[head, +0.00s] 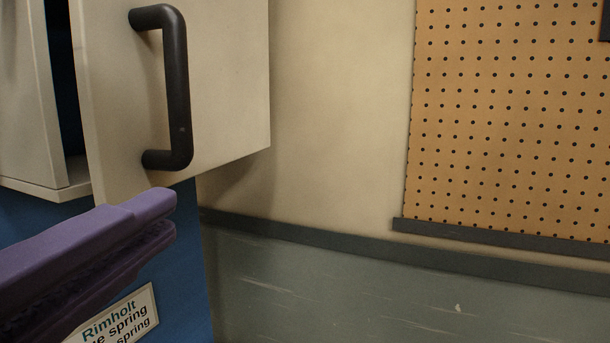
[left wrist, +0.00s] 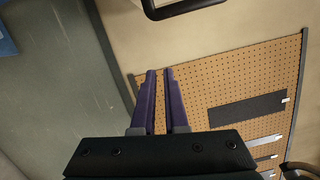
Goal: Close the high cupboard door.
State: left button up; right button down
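The high cupboard door (head: 228,90) is a beige panel with a dark bar handle (head: 178,90), upright near its left edge. The door stands open, with a dark gap between it and the cupboard body (head: 25,110) at the left. My left gripper (head: 162,218) has purple fingers and is below the handle and the door's lower edge, apart from the handle. In the left wrist view its fingers (left wrist: 160,72) show a narrow gap with nothing between them. The handle (left wrist: 185,8) shows at that view's top edge. My right gripper is not in view.
A blue surface (head: 185,265) with a printed label (head: 118,318) lies below the cupboard. A pegboard (head: 510,120) hangs on the wall to the right, with a dark ledge (head: 500,238) under it. Free space lies right of the door.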

aim_at(186, 166)
pick_arm(q)
jog(key=shift+w, duration=0.25)
grip_shut()
jog(key=w+p, duration=0.1)
jog(key=w, duration=0.2)
jog(key=w+a+p, duration=0.1)
jog(key=w+p, duration=0.1)
jog(key=w, duration=0.2)
jog(key=w+a+r+p, duration=0.1)
jog(key=w, duration=0.2)
jog(key=shift+w+a+r+p, duration=0.1)
jog(key=shift+w+p, duration=0.2)
jog(key=shift+w, duration=0.1)
